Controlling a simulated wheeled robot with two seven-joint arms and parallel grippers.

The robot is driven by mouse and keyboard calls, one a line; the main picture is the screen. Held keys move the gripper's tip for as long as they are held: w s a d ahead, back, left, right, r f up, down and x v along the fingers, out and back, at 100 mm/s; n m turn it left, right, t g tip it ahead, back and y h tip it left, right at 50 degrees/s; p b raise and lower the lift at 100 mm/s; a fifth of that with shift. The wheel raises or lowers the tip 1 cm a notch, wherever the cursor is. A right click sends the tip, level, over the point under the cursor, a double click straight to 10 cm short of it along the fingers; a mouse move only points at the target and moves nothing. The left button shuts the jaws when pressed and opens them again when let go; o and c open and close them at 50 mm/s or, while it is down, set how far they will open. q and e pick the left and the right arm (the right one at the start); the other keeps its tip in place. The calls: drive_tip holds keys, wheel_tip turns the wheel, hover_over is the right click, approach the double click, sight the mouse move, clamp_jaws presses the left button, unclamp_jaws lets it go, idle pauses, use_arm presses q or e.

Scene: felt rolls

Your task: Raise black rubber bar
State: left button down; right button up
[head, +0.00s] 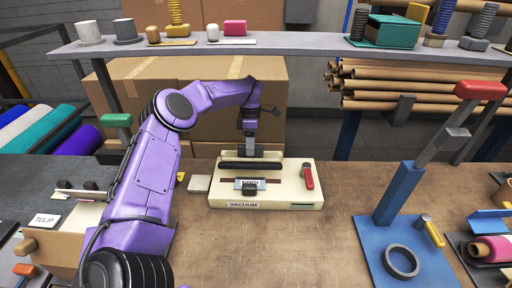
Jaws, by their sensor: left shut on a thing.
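The black rubber bar (272,166) is long and dark and lies crosswise at the back of a cream vacuum sealer (308,190) on the workbench. My purple left arm reaches over from the left, and my left gripper (249,153) points down at the middle of the bar. It is shut on the bar; its fingertips are small and partly hidden here. I cannot tell whether there is a gap under the bar. My right gripper is not in view.
The sealer carries a red-handled part (308,177) and a label plate. A blue lever press (397,195) stands to the right. A grey shelf (300,42) with several items runs above. Bench space in front of the sealer is clear.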

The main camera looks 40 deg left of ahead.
use_arm(q)
drive_tip(key=shift+w+a+r, duration=0.55)
drive_tip(key=shift+a+r, duration=0.05)
drive_tip(key=shift+r, duration=0.1)
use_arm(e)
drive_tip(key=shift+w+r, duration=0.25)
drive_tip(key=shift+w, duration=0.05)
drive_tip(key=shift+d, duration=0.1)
use_arm(q)
drive_tip(key=c, duration=0.8)
unclamp_jaws()
drive_tip(key=shift+w+f, duration=0.1)
drive_tip(key=shift+w+a+f, duration=0.2)
drive_tip(key=shift+f, duration=0.05)
drive_tip(key=shift+s, duration=0.1)
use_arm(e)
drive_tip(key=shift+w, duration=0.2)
use_arm(q)
drive_tip(key=shift+d+r, duration=0.1)
drive_tip(key=shift+d, duration=0.05)
